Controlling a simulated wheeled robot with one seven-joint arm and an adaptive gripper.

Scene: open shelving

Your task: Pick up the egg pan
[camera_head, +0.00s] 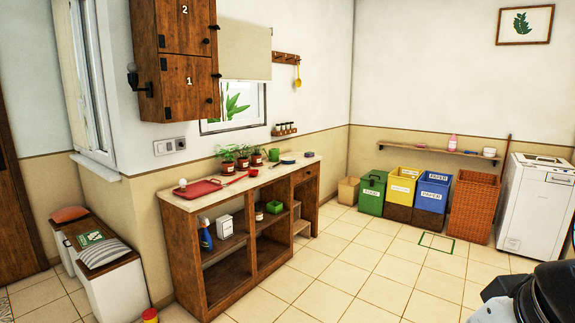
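I cannot pick out the egg pan for certain. On the light top of the wooden shelf unit (250,187), a small red item (253,172) lies with a red strip reaching to its left, and a flat dark item (288,162) lies near the far end. Either could be a small pan, but both are too small to tell. A red tray (203,188) with a small white round thing on it is at the near left end. A dark and grey part of my arm shows at the bottom right, far from the unit. My gripper's fingers are not visible.
Potted plants (243,163) and a green container (274,155) stand along the back of the top. A cabinet (175,60) hangs above its left end. White bins (108,283) stand at lower left. The tiled floor (345,270) before the unit is clear.

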